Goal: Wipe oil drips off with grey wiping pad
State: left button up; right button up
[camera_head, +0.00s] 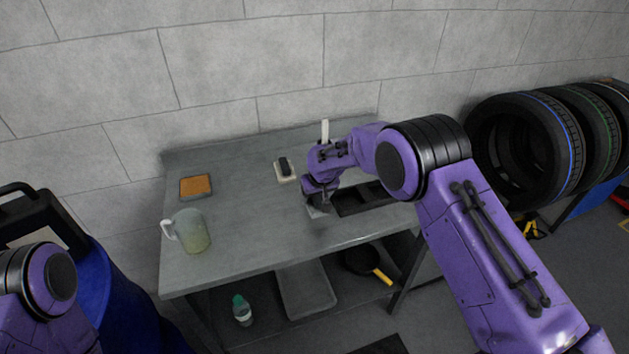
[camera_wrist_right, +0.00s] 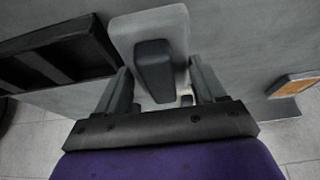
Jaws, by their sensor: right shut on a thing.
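My right gripper (camera_head: 318,190) is low over the grey workbench (camera_head: 255,225), just left of a black tray (camera_head: 362,198). In the right wrist view its two fingers (camera_wrist_right: 162,88) are shut on the dark handle of the grey wiping pad (camera_wrist_right: 125,35). The pad's light grey base also shows under the gripper in the head view (camera_head: 317,211); I cannot tell whether it touches the bench top. No oil drips can be made out; the arm and gripper hide part of the bench. My left gripper is out of view.
A clear jug (camera_head: 192,232) with yellowish contents stands at the bench's front left. An orange-topped tray (camera_head: 195,186) lies behind it. A small pale block with a dark top (camera_head: 285,169) sits left of the gripper. Tyres (camera_head: 530,150) stand at right. The bench's middle front is clear.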

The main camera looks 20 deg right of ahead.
jog(key=shift+w+a+r+p, duration=0.15)
jog(key=shift+r+p, duration=0.2)
jog(key=shift+r, duration=0.2)
jog(key=shift+w+a+r+p, duration=0.1)
jog(key=shift+r+p, duration=0.25)
jog(key=shift+r, duration=0.15)
jog(key=shift+w+a+r+p, duration=0.2)
jog(key=shift+r+p, duration=0.2)
jog(key=shift+p, duration=0.05)
jog(key=shift+s+d+r, duration=0.15)
jog(key=shift+s+d, duration=0.35)
jog(key=shift+d, duration=0.3)
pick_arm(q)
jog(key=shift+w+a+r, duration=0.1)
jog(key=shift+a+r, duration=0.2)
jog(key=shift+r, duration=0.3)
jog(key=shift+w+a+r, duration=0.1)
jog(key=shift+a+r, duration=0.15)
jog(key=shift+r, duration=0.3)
pick_arm(e)
jog(key=shift+a, duration=0.15)
